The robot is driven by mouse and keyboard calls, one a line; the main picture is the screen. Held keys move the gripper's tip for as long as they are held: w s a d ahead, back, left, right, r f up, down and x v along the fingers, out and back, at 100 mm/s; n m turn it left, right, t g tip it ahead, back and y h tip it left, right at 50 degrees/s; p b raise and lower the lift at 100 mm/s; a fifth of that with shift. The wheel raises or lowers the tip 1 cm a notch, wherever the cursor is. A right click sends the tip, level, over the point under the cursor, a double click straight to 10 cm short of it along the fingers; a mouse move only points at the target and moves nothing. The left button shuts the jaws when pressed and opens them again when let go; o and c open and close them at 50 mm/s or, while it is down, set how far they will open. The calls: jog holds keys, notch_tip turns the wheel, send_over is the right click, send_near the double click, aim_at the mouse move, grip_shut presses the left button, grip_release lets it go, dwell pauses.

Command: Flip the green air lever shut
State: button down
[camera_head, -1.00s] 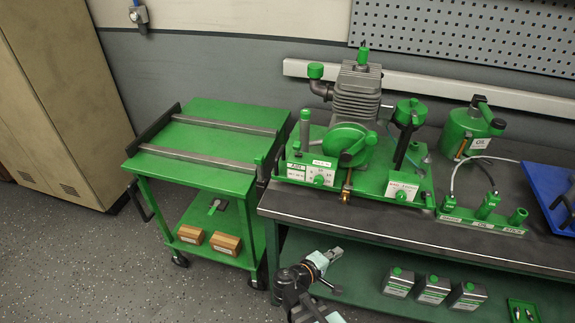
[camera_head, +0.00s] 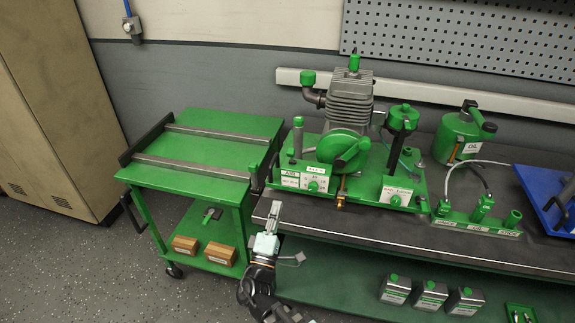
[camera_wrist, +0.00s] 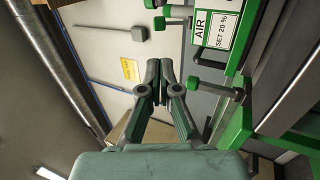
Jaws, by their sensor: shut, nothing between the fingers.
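The white AIR panel (camera_head: 291,176) is on the front left of the green engine stand (camera_head: 375,187). In the wrist view, a tilted plate (camera_wrist: 215,30) reads "AIR" and "SET 20 %". Green-ended stems show beside it: one pair (camera_wrist: 167,22) at the top and another stem (camera_wrist: 216,88) below the plate. I cannot tell for sure which is the air lever, or its position. My gripper (camera_head: 273,212) is shut and empty at the bench's front left corner, below the AIR panel. Its fingertips (camera_wrist: 160,72) are left of the stems in the wrist view, apart from them.
A green cart (camera_head: 215,144) with rails stands left of the bench (camera_head: 390,229). The grey engine (camera_head: 350,100) rises behind the panels. A green oil can (camera_head: 460,135) and blue tray (camera_head: 535,185) are to the right. Several small cans (camera_head: 430,296) sit on the lower shelf.

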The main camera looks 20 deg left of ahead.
jog(key=p, duration=0.5)
send_near(290, 156)
jog(key=x, duration=0.5)
jog(key=shift+w, duration=0.2)
jog(key=shift+x, duration=0.95)
